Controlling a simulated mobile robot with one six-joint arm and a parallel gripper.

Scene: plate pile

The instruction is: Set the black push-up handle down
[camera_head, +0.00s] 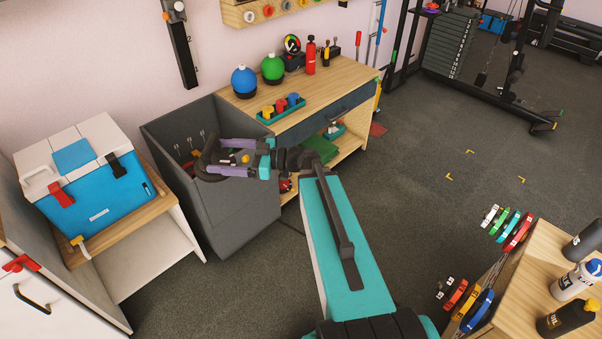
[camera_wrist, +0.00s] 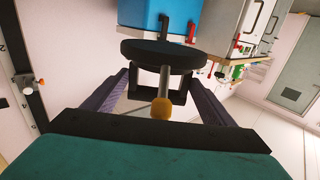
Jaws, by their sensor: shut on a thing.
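My gripper (camera_head: 222,157) reaches left over the dark grey open-topped bin (camera_head: 240,222), its two purple fingers shut on the black push-up handle (camera_head: 205,166). In the wrist view the handle (camera_wrist: 163,53) shows as a black rounded part with a black frame between the fingers (camera_wrist: 160,86). The handle is held up in the air, apart from the things around it as far as the head view shows. A silver rod with a yellow knob (camera_wrist: 161,108) stands between the fingers; I cannot tell what it belongs to. The handle's underside is hidden.
A blue and white cooler (camera_head: 95,185) stands on a wooden-topped stand at left. A wooden workbench (camera_head: 345,78) behind carries blue and green balls, a teal tray (camera_head: 281,110) and a red bottle (camera_head: 310,55). Open floor (camera_head: 430,150) lies at right, with another wooden table (camera_head: 540,260) nearer.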

